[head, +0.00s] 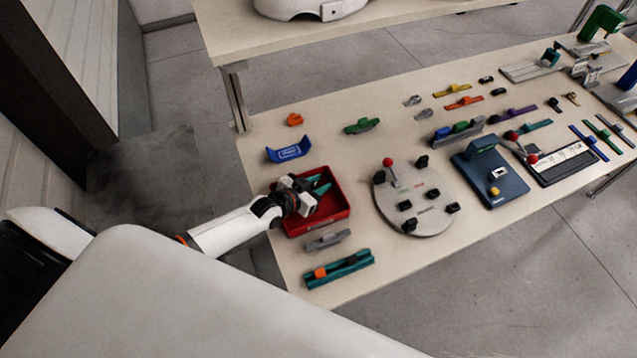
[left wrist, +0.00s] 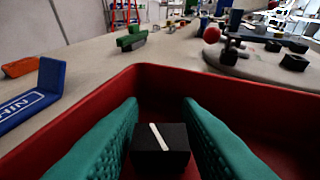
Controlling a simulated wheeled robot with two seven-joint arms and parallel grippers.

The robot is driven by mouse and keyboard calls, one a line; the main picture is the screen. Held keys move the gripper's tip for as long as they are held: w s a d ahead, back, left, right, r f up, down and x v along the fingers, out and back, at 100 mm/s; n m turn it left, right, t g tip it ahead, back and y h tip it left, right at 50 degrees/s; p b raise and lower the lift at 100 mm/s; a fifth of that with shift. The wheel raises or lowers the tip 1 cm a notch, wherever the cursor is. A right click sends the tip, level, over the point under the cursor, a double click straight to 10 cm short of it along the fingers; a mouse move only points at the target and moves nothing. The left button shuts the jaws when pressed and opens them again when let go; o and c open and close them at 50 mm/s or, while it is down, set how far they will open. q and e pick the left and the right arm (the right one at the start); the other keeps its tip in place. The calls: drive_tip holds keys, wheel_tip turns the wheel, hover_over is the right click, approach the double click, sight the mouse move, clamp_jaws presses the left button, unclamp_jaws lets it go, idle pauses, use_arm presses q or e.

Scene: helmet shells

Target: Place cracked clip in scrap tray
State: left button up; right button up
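The red scrap tray (head: 318,225) stands at the near left of the table, and its red wall (left wrist: 80,107) fills much of the left wrist view. My left gripper (head: 318,184) is over the tray with its teal fingers spread. In the left wrist view, the cracked clip (left wrist: 160,158), a black block with a white line across it, sits between the open fingers (left wrist: 162,112), inside the tray walls. Narrow gaps seem to show on both sides of it. I cannot tell whether it rests on the tray floor. The clip is hidden in the head view. My right gripper is not in view.
A blue bracket (head: 290,149) and an orange part (head: 294,119) lie behind the tray. A grey part (head: 327,240) and a teal holder (head: 338,269) lie in front. A round grey plate (head: 415,215) with black clips and a red-ball lever stands to the right.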

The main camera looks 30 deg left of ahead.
use_arm(q)
drive_tip(key=shift+r, duration=0.1)
drive_tip(key=shift+s+r, duration=0.1)
drive_tip(key=shift+s, duration=0.05)
drive_tip(key=v, duration=1.1)
drive_tip(key=shift+s+a+r, duration=0.15)
drive_tip(key=shift+s+a, duration=0.05)
drive_tip(key=shift+s, duration=0.1)
